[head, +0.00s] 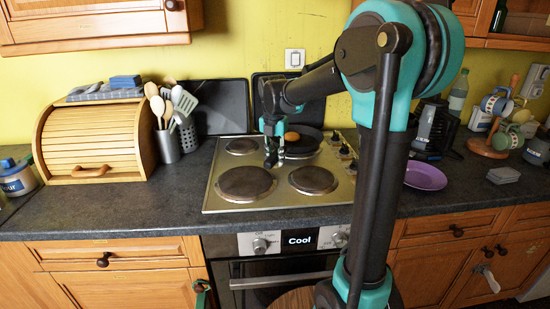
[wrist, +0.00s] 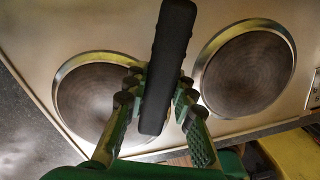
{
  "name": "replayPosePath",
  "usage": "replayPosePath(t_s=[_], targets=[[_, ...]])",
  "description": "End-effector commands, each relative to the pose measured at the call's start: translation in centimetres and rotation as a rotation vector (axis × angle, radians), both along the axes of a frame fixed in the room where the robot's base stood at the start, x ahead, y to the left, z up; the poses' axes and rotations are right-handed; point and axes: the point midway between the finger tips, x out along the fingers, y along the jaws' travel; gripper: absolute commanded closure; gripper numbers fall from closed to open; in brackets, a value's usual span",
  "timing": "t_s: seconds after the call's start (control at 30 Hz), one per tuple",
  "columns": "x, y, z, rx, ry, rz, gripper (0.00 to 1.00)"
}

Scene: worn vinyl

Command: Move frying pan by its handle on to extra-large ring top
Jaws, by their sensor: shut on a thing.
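The dark frying pan (head: 311,137) is over the back right of the hob, with a round orange-brown item (head: 291,137) showing at it. I cannot tell if the pan rests on the hob or is just above it. My gripper (head: 272,154) is at the pan's left front; in the wrist view its fingers (wrist: 157,96) are shut on the black handle (wrist: 172,40). The front left ring (head: 245,183) looks the largest and is bare. The front right ring (head: 313,180) and the smaller back left ring (head: 242,146) are bare too.
Hob knobs (head: 346,152) line the right side. A utensil holder (head: 188,135) and a wooden bread bin (head: 90,140) stand to the left. A purple plate (head: 425,176) lies to the right. Dark boards (head: 215,105) lean on the wall behind.

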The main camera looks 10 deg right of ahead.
Motion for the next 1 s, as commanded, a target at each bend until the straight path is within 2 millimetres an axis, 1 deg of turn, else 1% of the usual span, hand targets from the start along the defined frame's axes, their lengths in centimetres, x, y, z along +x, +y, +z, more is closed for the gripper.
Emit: replayPosePath(t_s=[0.1,0.13,0.3,0.87,1.0], targets=[[0.01,0.00,0.00,0.000,0.000,0.000,1.00],[0.00,0.00,0.00,0.000,0.000,0.000,0.72],[-0.01,0.00,0.00,0.000,0.001,0.000,0.51],[-0.02,0.01,-0.03,0.001,0.002,0.000,0.51],[-0.04,0.02,0.24,0.000,0.001,0.000,0.51]])
